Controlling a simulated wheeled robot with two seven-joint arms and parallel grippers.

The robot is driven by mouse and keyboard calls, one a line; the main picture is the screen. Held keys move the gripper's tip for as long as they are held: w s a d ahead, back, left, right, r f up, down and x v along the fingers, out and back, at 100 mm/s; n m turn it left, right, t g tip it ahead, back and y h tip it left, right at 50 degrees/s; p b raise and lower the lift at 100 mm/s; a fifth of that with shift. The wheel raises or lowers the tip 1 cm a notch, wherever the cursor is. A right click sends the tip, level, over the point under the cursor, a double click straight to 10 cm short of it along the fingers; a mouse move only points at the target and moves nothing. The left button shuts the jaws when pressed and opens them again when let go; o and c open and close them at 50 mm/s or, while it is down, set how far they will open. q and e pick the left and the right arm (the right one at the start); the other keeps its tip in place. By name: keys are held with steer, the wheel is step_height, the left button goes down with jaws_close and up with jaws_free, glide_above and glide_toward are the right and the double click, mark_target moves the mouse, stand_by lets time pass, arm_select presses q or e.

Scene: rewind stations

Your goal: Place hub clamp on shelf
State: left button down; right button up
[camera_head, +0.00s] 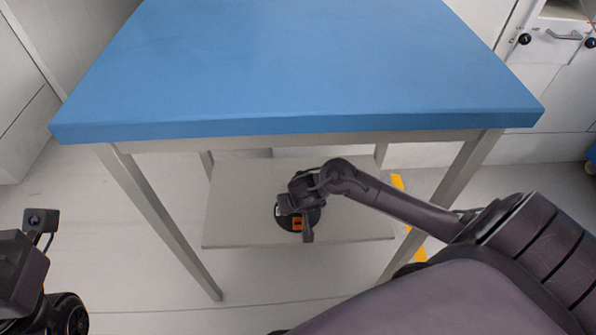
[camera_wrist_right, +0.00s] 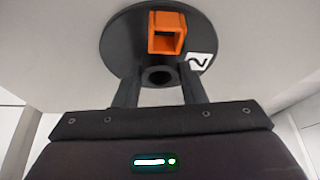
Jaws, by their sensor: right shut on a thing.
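The hub clamp (camera_wrist_right: 124,35) is a black disc with an orange square block and a white label, seen face-on in the right wrist view. In the head view the clamp (camera_head: 284,218) shows partly behind my gripper, over the lower shelf. My right gripper (camera_wrist_right: 158,88) is shut on its central black hub, a finger on each side. The shelf (camera_head: 235,225) is a pale grey board under the blue table. I cannot tell whether the disc touches it. Part of my left wrist shows at the left edge of the head view; its fingers are hidden.
The blue tabletop (camera_head: 300,70) overhangs the shelf, with grey legs (camera_head: 160,215) at the corners. The shelf is bare on both sides of the clamp. Yellow floor tape (camera_head: 420,248) lies at the right. White cabinets stand behind.

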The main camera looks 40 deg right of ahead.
steer(key=shift+r, duration=0.15)
steer(key=o, duration=1.2)
steer(key=shift+f, duration=0.25)
